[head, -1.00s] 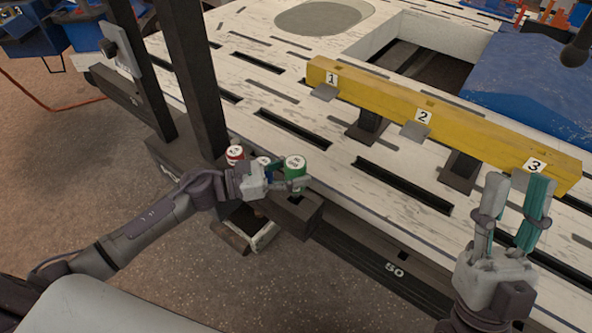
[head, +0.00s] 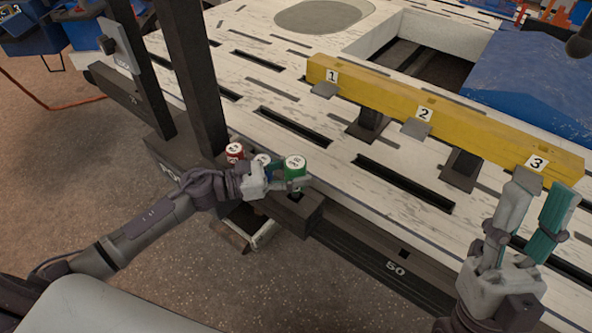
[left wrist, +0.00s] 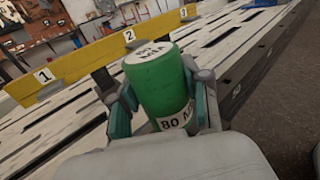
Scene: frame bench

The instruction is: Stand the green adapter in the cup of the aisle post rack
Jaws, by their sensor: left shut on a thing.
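The green adapter (head: 294,167) is an upright cylinder with a white lettered top. It is near the bench's front edge, over the dark rack block (head: 290,208). My left gripper (head: 284,182) is shut around its body. In the left wrist view the green adapter (left wrist: 160,85) stands between the two fingers and shows a white label reading 80. Its lower end is hidden, so I cannot tell whether it is in a cup. A red adapter (head: 235,152) and a blue one (head: 262,160) stand to its left. My right gripper (head: 535,215) is open and empty at the right.
A yellow beam (head: 450,118) numbered 1, 2 and 3 stands on the slotted white bench (head: 310,190). A dark upright post (head: 195,75) rises just left of the adapters. A blue cover (head: 535,75) lies at the back right.

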